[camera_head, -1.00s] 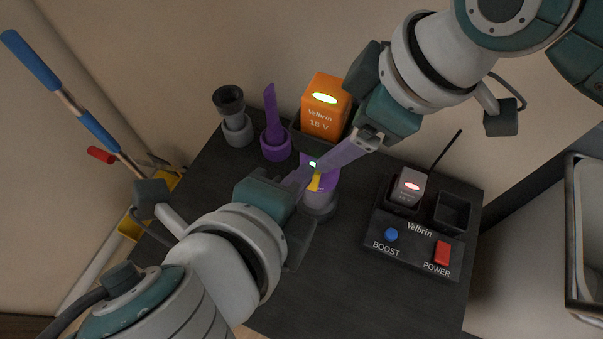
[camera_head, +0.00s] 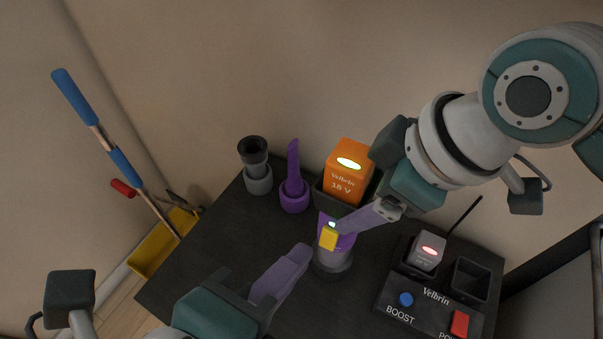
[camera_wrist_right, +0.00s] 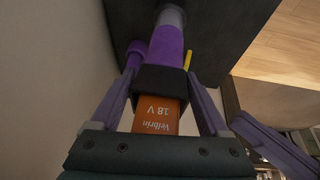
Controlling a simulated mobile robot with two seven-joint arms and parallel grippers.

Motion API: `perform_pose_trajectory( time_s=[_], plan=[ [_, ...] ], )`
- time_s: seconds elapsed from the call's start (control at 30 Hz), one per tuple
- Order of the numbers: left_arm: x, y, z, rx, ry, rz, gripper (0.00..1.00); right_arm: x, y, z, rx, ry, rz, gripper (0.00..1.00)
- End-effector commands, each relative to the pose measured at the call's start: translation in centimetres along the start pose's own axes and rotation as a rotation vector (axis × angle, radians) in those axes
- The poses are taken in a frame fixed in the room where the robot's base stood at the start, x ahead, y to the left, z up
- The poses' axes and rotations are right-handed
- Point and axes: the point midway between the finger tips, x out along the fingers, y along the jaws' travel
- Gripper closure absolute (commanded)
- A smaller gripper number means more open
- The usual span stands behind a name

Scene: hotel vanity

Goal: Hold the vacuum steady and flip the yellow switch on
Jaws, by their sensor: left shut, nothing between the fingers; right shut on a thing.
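The handheld vacuum (camera_head: 338,246) has a purple body, a dark base and an orange 18 V battery (camera_head: 350,168). It stands on the dark tabletop. The switch shows there as a thin yellow edge (camera_wrist_right: 188,60). My left gripper (camera_head: 300,253) is shut and empty, apart from the vacuum, to its lower left.
A charger (camera_head: 425,298) with a grey battery, blue BOOST button and red POWER switch stands right of the vacuum. A grey nozzle (camera_head: 256,168) and a purple nozzle (camera_head: 294,188) stand behind left. A yellow dustpan (camera_head: 163,243) lies on the floor.

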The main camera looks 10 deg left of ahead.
Motion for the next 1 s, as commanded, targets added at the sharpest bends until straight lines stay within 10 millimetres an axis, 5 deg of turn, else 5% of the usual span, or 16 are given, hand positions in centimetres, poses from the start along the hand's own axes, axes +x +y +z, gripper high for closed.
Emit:
perform_pose_trajectory(
  time_s=[0.47, 0.5, 0.67, 1.0],
  plan=[
    [-0.43, 0.07, 0.06, 0.0, -0.002, 0.001, 1.0, 0.11, 0.17, 0.24, -0.003, -0.005, 0.007, 1.0],
    [-0.43, 0.08, 0.06, 0.0, -0.002, 0.001, 1.0, 0.11, 0.17, 0.24, -0.003, -0.005, 0.007, 0.18],
    [-0.43, 0.07, 0.07, 0.0, -0.002, 0.001, 1.0, 0.08, 0.12, 0.16, -0.002, -0.003, 0.005, 0.0],
    [-0.44, 0.04, 0.06, 0.0, -0.002, 0.001, 1.0, -0.45, 0.1, 0.04, -0.001, 0.0, 0.003, 0.0]
  ],
)
